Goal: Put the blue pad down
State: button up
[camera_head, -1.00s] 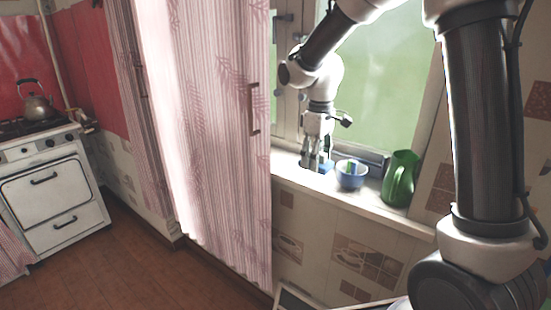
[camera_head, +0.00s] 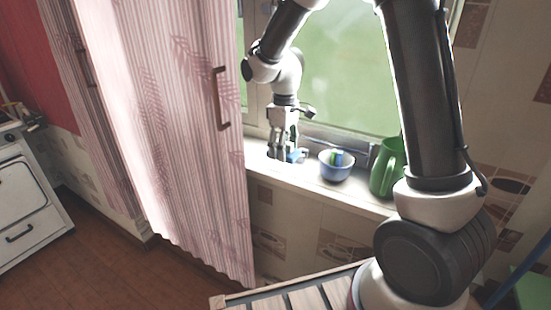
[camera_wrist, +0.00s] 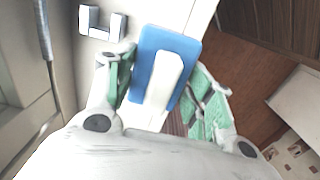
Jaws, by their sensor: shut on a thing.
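The blue pad (camera_wrist: 148,52) is a flat blue rectangle with a raised white block along its middle. My gripper (camera_wrist: 165,85) has its green-lined fingers on either side of the pad and is shut on it. In the head view my gripper (camera_head: 284,148) points down at the window sill (camera_head: 262,166), left of the blue bowl. A bit of the blue pad (camera_head: 296,155) shows at the fingertips there, very near the sill. I cannot tell whether the pad touches the sill.
A blue bowl (camera_head: 336,170) with blue and green things inside stands just right of my gripper. A green jug (camera_head: 386,170) stands further right. The sill is narrow.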

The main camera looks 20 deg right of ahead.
aim_at(283, 169)
notch_tip(283, 169, down, 5)
jog(key=shift+r, duration=0.1)
jog(key=o, duration=0.7)
jog(key=shift+o, duration=0.2)
